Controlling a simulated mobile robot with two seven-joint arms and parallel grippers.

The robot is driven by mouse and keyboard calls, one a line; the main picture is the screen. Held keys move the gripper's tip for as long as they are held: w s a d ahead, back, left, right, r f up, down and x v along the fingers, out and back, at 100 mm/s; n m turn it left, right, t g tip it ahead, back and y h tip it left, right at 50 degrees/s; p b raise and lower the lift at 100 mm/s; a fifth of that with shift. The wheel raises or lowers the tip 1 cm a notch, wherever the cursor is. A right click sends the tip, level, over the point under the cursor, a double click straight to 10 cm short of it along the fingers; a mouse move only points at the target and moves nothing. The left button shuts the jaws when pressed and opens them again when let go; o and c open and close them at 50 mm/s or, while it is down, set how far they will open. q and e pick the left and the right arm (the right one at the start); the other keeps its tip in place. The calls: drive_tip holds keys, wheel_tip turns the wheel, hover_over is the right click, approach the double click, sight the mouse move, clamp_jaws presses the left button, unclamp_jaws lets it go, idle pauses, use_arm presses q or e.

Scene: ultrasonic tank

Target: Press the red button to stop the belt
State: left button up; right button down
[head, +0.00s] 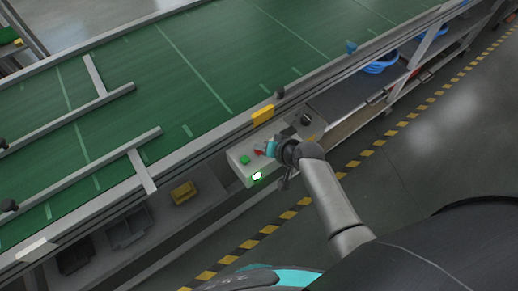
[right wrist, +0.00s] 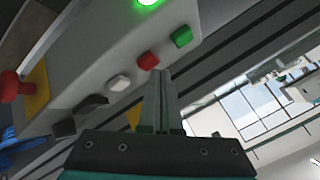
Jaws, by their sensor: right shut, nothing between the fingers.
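The light grey control box (head: 240,176) is fixed to the near side of the conveyor in the head view. The red button (right wrist: 148,60) sits on its face between a green button (right wrist: 181,37) and a white button (right wrist: 119,82). In the head view the red button (head: 258,153) is partly covered by my right gripper (head: 265,150). My right gripper (right wrist: 162,76) is shut and empty, its fingertips right by the red button in the right wrist view. I cannot tell whether they touch it. My left gripper is not in view.
A green lamp (head: 257,175) glows on the box. The box also carries black switches (right wrist: 90,103) and a red mushroom knob (right wrist: 10,86) on a yellow plate. The green belt (head: 215,70) with metal guide rails runs behind. Blue baskets (head: 378,65) sit on a lower shelf.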

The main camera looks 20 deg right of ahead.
drive_tip(key=shift+f+b, duration=0.3)
drive_tip(key=shift+f, duration=0.15)
idle(0.6)
drive_tip(key=shift+r, duration=0.1)
drive_tip(key=shift+r+p, duration=0.75)
drive_tip(key=shift+p, duration=0.2)
wheel_tip(320, 180, up, 5)
drive_tip(key=p, duration=0.5)
idle(0.6)
